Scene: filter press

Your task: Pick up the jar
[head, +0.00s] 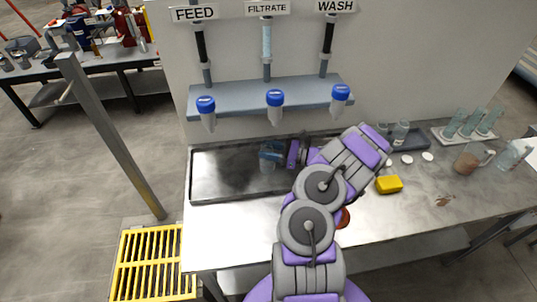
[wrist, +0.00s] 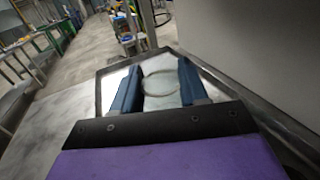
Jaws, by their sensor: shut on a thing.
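The jar (head: 267,166) is clear and hard to make out in the head view, over the shallow metal tray (head: 222,184) below the filtrate tube. In the wrist view its round rim (wrist: 160,97) shows between the blue fingers. My gripper (head: 272,152) reaches in from the right and is shut on the jar, with one finger on each side, as the wrist view (wrist: 158,82) shows. The jar looks upright. I cannot tell whether its base touches the tray.
Blue-capped tubes (head: 275,106) hang from a grey shelf (head: 240,97) above the tray. A yellow sponge (head: 389,184), a glass rack (head: 467,137) and a brown-filled beaker (head: 470,161) stand on the right of the bench. A grey post (head: 112,138) rises at left.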

